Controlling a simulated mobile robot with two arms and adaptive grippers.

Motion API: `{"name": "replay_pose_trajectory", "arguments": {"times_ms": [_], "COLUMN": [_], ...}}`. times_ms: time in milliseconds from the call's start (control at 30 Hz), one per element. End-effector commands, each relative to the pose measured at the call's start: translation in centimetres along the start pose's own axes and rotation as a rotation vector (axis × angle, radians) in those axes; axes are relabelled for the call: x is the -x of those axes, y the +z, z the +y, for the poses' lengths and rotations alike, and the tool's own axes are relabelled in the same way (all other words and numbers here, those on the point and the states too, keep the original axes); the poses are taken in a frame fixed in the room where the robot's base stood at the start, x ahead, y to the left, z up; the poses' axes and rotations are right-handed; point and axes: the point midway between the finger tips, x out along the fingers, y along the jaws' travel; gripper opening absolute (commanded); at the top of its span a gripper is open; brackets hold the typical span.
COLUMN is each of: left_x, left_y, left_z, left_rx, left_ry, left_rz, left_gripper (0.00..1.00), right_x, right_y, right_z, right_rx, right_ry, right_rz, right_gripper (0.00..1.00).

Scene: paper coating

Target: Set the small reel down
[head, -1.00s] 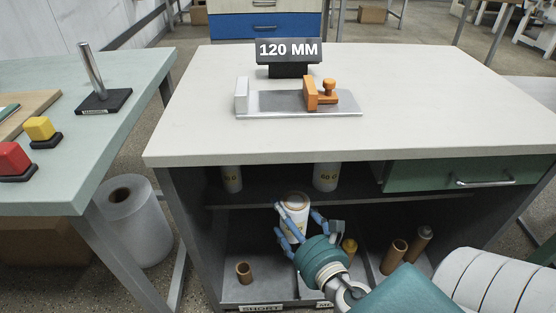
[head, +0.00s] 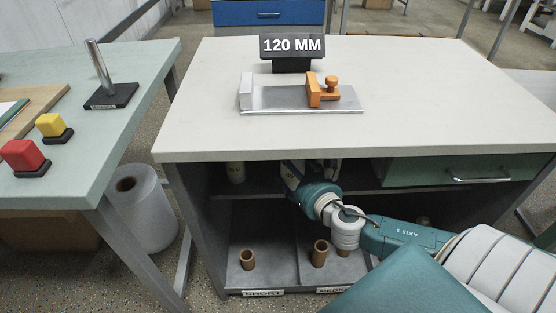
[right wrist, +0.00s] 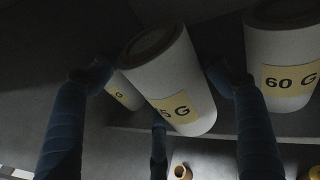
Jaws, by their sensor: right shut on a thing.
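My right gripper (head: 294,174) reaches into the upper shelf of the cabinet, under the worktop. In the right wrist view its blue fingers (right wrist: 160,75) are around a small white reel (right wrist: 170,95) with a yellow label that ends in "5 G"; the first part is hidden. The reel looks tilted in that view. In the head view the hand hides it. I cannot tell whether its base touches the shelf board (head: 230,193). My left gripper is not in view.
A 60 G reel (right wrist: 282,75) stands close to the right finger. Cardboard cores (head: 247,260) stand in the lower compartments. The worktop (head: 400,90) and green drawer (head: 470,168) are above.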

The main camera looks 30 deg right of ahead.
Motion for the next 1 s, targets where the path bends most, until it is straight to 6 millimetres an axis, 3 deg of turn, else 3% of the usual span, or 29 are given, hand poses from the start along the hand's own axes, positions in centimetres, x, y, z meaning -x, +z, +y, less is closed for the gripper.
{"name": "replay_pose_trajectory", "arguments": {"times_ms": [100, 300, 467, 700, 1000], "left_x": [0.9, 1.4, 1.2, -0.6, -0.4], "left_y": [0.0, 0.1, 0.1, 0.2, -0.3], "left_z": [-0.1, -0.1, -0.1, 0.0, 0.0], "left_rx": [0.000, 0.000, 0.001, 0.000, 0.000], "left_ry": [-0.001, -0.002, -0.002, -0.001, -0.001], "left_rz": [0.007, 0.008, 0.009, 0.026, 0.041], "left_gripper": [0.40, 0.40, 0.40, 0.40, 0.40], "right_x": [-2.9, -6.0, -6.7, -7.3, -7.3], "right_y": [0.8, 1.4, 1.1, -2.1, -2.1], "right_z": [0.0, 0.1, 0.1, 0.0, 0.1], "right_rx": [-0.002, -0.001, -0.001, -0.002, 0.000], "right_ry": [0.000, 0.001, 0.001, 0.000, 0.001], "right_rz": [-0.007, -0.004, 0.000, 0.000, -0.001], "right_gripper": [0.43, 0.43, 0.43, 0.43, 0.43]}}
